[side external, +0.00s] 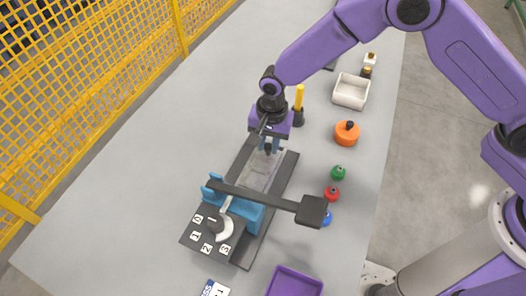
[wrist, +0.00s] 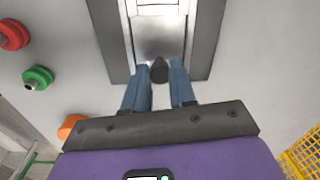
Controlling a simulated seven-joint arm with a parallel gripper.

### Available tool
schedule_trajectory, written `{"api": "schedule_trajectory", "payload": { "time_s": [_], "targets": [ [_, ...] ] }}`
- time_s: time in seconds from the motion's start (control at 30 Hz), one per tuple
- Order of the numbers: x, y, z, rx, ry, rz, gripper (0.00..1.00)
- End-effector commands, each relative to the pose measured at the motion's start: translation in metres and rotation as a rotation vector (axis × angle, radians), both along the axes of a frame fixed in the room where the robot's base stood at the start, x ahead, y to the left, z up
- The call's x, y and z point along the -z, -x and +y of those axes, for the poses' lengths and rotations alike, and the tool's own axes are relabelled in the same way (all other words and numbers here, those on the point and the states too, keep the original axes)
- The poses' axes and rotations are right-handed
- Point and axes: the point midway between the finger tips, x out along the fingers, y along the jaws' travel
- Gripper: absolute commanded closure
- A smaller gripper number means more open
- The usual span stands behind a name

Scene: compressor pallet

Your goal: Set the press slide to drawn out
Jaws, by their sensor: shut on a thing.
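The press slide is a silver plate (side external: 261,171) lying in a dark base (side external: 286,176); its metal surface (wrist: 160,42) fills the channel at the top of the wrist view. A dark knob (wrist: 159,70) stands at the slide's near end in the wrist view. My gripper (side external: 268,148) is over the slide's upper end, with blue fingers pointing down. In the wrist view my gripper (wrist: 161,76) is shut on the knob, one finger on each side. The slide's other end is hidden under the blue press frame (side external: 245,210).
A black lever (side external: 262,197) with a block handle crosses above the base. Green (side external: 338,173), red (side external: 332,193) and blue knobs, an orange pot (side external: 346,134) and a white bin (side external: 351,91) stand to the right. The table's left is clear.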

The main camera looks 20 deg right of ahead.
Motion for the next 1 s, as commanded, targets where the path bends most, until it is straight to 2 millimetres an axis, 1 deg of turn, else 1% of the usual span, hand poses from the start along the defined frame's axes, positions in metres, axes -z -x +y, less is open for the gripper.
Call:
{"api": "schedule_trajectory", "payload": {
  "time_s": [0.03, 0.27, 0.3, 0.33, 0.37, 0.63, 0.73, 0.87, 1.0],
  "targets": [
    [0.000, -0.004, -0.003, 0.004, 0.000, -0.002, 1.00],
    [0.000, -0.005, -0.005, 0.006, 0.001, -0.004, 1.00],
    [0.000, -0.006, -0.005, 0.007, 0.001, -0.004, 0.65],
    [0.000, -0.006, -0.006, 0.007, 0.001, -0.004, 0.55],
    [0.000, -0.006, -0.006, 0.007, 0.001, -0.004, 0.50],
    [0.000, -0.004, -0.003, 0.004, 0.001, -0.003, 0.50],
    [-0.004, -0.003, -0.003, 0.004, 0.000, -0.003, 0.50],
    [-0.018, -0.003, -0.003, 0.003, -0.001, -0.003, 0.50],
    [-0.045, -0.003, -0.003, 0.003, -0.003, -0.006, 0.50]
  ]
}}
